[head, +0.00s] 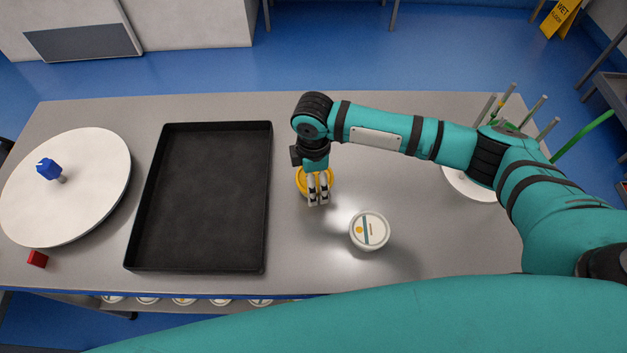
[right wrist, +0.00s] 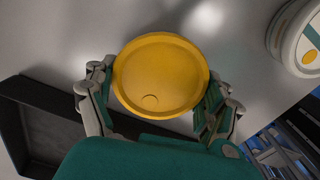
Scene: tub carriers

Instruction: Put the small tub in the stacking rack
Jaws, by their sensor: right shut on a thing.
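A small round tub with a yellow top (head: 301,183) is between the fingers of my right gripper (head: 318,200), left of the white tub. In the right wrist view the fingers close on both sides of the yellow tub (right wrist: 160,75). I cannot tell whether it touches the table. A white tub (head: 370,231) with a striped label stands apart on the table; its edge shows in the right wrist view (right wrist: 296,40). The stacking rack, with upright grey rods (head: 538,106) and a pale base (head: 468,187), is at the right, partly hidden by my right arm. My left gripper is out of view.
A black tray (head: 205,200) lies left of my right gripper. A white round plate (head: 85,185) with a blue-knobbed piece (head: 47,169) is at the far left, and a red block (head: 38,259) is near it. The grey table (head: 420,105) is bare around the white tub.

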